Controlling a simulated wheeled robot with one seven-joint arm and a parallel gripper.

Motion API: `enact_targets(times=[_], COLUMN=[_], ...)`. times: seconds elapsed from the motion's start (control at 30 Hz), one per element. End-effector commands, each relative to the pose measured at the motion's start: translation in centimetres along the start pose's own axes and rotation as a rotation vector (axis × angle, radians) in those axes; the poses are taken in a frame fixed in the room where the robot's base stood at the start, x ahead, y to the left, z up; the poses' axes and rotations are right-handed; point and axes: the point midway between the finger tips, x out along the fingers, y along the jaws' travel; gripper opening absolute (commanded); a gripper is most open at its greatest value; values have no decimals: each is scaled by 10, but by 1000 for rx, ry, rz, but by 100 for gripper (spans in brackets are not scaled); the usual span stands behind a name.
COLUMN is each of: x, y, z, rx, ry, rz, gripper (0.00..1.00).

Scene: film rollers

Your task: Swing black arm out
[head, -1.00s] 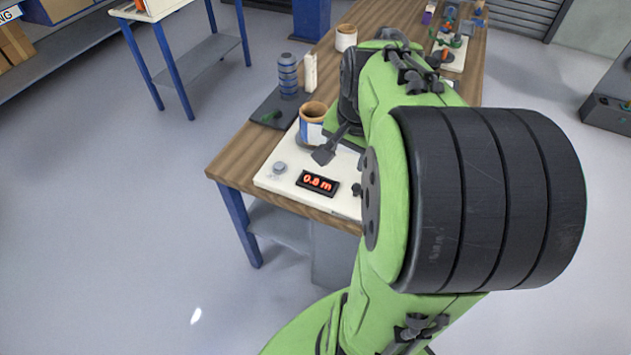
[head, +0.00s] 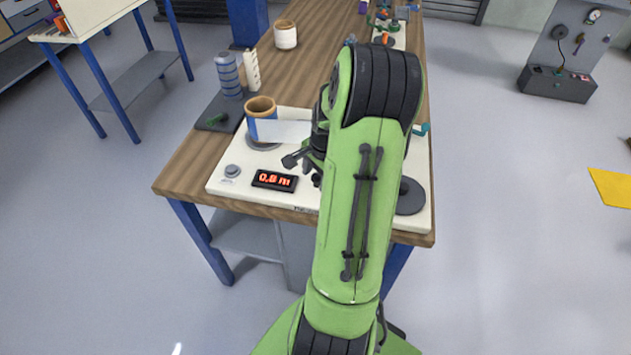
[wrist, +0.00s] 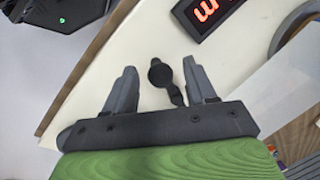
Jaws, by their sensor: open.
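The black arm (wrist: 162,78), a short dark lever with a round end, shows on the white board (wrist: 125,50) in the wrist view. My gripper (wrist: 158,66) is open, with one finger on each side of the lever in that view; I cannot tell whether they touch it. In the head view my gripper (head: 302,168) is low over the white board (head: 222,186), right of the display, and partly hidden by my green arm. The lever is hard to make out there.
A lit display (head: 274,180) and a grey button (head: 232,170) are left of my gripper. A tan-cored roll (head: 261,107) stands behind, with pale film (head: 290,132) running right. A dark disc (head: 410,197) is at right. Blue-grey rolls (head: 228,75) stand at back left.

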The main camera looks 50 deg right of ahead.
Motion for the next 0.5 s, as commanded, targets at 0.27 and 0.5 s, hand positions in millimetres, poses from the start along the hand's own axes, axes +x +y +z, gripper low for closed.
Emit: enact_targets(times=[0.27,0.5], x=[15,15], y=[0,0], z=[0,0], rx=[-1,-1], ry=[1,1], rz=[0,0], gripper=[56,37])
